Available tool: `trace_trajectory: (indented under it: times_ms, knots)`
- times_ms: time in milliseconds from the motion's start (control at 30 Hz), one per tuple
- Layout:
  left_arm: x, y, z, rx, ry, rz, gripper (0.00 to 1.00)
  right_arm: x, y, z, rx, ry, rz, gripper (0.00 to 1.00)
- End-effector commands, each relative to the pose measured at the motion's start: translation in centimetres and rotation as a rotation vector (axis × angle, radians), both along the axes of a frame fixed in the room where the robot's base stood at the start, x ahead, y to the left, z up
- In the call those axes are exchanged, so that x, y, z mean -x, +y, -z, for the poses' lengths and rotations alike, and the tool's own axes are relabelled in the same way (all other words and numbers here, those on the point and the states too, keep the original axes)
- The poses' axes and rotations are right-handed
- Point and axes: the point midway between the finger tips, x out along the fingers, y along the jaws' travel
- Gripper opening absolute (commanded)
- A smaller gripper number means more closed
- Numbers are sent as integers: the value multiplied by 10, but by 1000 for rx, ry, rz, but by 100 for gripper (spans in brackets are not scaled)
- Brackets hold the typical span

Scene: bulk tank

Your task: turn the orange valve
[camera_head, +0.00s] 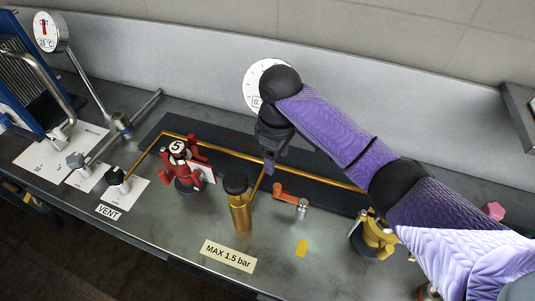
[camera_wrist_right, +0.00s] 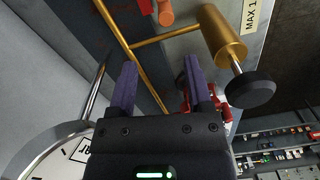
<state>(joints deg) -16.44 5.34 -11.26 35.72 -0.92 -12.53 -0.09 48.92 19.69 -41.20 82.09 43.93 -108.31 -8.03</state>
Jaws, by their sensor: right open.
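The orange valve (camera_head: 286,196) has a short orange lever with a metal post at its right end. It sits low on the bench right of the brass cylinder. In the right wrist view an orange part of it (camera_wrist_right: 165,14) shows at the top edge, beyond the fingertips. My right gripper (camera_head: 268,168) points down over the brass pipe, above and left of the orange lever, apart from it. In the wrist view its two purple fingers (camera_wrist_right: 163,75) are spread with nothing held between them. My left gripper is out of view.
A brass cylinder with a black knob (camera_head: 240,210) stands left of the orange valve. A red valve (camera_head: 184,165) is further left, and a yellow valve (camera_head: 375,236) is at right, partly behind my arm. A round gauge (camera_head: 258,80) is behind my gripper. The bench front is fairly clear.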

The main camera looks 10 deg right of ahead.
Motion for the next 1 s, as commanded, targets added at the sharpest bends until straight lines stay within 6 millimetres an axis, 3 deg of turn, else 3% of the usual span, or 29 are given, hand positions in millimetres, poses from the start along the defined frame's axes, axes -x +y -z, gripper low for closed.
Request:
trace_trajectory:
  times_ms: [167,333,433,567,800,1000]
  knots:
    - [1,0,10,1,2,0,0,3,-1,26,5,2,1,64]
    - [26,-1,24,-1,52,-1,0,1,-1,70,4,4,2,64]
    - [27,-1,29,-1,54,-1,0,0,-1,87,4,2,2,64]
    - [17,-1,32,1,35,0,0,0,-1,97,3,0,1,64]
    - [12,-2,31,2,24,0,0,0,-1,97,3,-1,1,64]
    - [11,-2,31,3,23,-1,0,0,-1,97,3,-1,1,24]
